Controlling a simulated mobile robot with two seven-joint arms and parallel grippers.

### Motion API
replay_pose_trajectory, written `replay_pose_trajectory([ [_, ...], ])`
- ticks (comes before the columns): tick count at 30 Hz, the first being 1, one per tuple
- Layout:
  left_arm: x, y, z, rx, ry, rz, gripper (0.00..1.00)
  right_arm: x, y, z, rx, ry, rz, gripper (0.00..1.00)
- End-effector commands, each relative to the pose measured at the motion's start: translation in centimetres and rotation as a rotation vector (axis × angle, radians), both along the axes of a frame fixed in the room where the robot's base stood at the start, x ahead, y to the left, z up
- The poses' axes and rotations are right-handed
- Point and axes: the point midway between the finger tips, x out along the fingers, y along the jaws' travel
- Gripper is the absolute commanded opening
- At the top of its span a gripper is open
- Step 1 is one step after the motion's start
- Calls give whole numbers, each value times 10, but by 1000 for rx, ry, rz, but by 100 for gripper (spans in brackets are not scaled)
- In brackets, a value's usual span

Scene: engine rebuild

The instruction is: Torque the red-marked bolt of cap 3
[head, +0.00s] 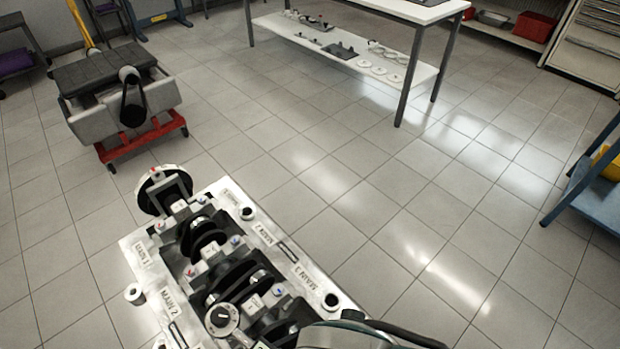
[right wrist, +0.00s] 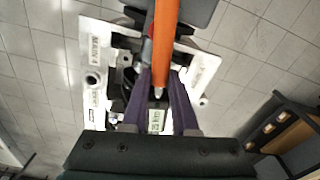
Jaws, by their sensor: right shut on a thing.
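The engine block (head: 137,252) stands at the bottom of the head view, with a crankshaft and several bearing caps. MAIN 3 is printed on its right rail; the cap (head: 255,305) near it has small coloured bolt marks, partly hidden lower down. A round dial (head: 222,317) sits over the crank there. In the right wrist view my right gripper (right wrist: 160,88) has purple fingers shut on an orange-handled tool (right wrist: 163,48) above the block. The tool's working end and the red-marked bolt cannot be made out there. My left gripper is in neither view.
A grey and red wheeled stand (head: 125,110) is at the upper left. A white table (head: 345,62) with parts on its lower shelf stands at the back. A blue shelf (head: 592,185) is at the right edge. The tiled floor between is clear.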

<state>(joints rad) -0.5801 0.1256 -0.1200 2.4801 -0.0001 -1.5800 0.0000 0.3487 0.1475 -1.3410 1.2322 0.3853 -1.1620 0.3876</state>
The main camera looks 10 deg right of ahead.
Motion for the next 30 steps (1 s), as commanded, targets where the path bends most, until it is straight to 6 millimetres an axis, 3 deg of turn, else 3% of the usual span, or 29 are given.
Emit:
replay_pose_trajectory([
  [30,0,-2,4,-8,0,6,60,-6,5,0,2,5,-36,0],
])
